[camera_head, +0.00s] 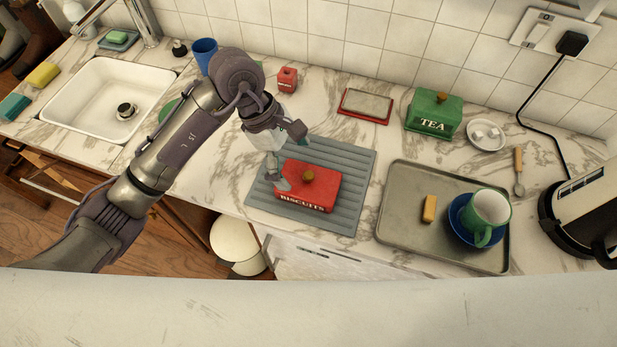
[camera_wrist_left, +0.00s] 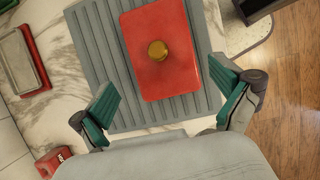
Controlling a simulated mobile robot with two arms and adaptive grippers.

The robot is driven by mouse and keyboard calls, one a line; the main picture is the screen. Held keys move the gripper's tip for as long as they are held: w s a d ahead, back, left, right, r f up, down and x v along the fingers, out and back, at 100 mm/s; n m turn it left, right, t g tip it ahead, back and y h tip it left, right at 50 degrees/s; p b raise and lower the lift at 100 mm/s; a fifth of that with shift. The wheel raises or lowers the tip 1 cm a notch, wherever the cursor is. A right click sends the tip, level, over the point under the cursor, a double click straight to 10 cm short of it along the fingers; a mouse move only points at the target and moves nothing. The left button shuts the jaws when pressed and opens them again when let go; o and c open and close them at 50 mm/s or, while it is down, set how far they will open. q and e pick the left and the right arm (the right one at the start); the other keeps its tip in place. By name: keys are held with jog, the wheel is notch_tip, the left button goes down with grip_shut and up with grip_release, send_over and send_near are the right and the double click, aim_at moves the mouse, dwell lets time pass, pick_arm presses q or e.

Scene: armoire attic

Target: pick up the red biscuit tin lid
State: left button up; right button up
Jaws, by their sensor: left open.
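The red biscuit tin lid (camera_head: 322,182), with a brass knob and the word BISCUITS on its front face, rests on a grey ridged mat (camera_head: 357,165). Whether a tin body is under it, I cannot tell. In the left wrist view the lid (camera_wrist_left: 182,82) shows from above, its round knob near its middle. My left gripper (camera_head: 290,160) is over the lid's left side in the head view, open and empty. In the left wrist view its green-padded fingers (camera_wrist_left: 172,98) are spread wide, with the lid ahead between them. My right gripper is not in view.
A small red container (camera_head: 287,79) and a blue cup (camera_head: 204,52) are behind my arm.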

aim_at(301, 179)
pick_arm(q)
jog(key=shift+s+d+f+p, duration=0.2)
jog(key=shift+f+p, duration=0.1)
jog(key=shift+f, duration=0.3)
jog(key=x, duration=0.1)
jog(key=p+x, duration=0.1)
jog(key=x, duration=0.1)
jog(key=shift+a+f, duration=0.1)
jog(key=shift+f, duration=0.65)
jog(key=c, duration=0.8)
jog(key=shift+c, duration=0.5)
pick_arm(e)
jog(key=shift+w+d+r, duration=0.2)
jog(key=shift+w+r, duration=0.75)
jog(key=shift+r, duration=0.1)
